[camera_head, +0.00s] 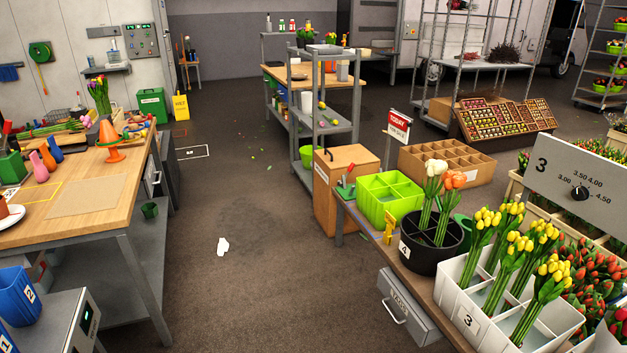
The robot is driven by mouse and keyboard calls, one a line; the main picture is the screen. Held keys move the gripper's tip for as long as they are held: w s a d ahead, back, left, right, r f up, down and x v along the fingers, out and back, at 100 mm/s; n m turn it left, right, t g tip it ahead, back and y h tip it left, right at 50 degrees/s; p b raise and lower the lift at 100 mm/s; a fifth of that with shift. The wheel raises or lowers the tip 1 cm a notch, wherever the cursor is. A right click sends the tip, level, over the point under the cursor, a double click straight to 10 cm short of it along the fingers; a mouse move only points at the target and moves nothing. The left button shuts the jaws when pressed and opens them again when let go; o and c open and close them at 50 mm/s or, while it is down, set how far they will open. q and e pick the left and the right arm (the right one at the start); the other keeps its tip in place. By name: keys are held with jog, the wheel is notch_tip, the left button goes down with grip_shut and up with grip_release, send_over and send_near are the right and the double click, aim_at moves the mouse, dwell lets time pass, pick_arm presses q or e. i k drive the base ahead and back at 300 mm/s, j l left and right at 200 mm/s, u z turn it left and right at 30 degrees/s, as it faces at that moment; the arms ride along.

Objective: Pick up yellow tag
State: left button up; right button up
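A small yellow piece (389,228), which may be the yellow tag, stands on the right-hand bench (425,285). It is just in front of the bright green divided crate (391,196) and left of the black round bucket (432,250) marked 4. It is too small for me to make out its exact shape. A grey drawer (405,308) under the bench has a label that seems to read TAGS; it looks shut. Neither of my grippers is in view.
A white divided box (477,331) with yellow tulips stands at the bench's near end. The bucket holds white and orange tulips (433,182). A wooden worktable (105,213) is at left. The floor between is open, with a white scrap (223,246) on it.

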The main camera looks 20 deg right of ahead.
aim_at(387, 238)
jog(key=i+j+z, duration=0.1)
jog(key=i+z, duration=0.4)
jog(key=i+j+z, duration=0.35)
jog(key=i+z, duration=0.15)
jog(key=i, duration=0.15)
jog(key=i+j+z, duration=0.5)
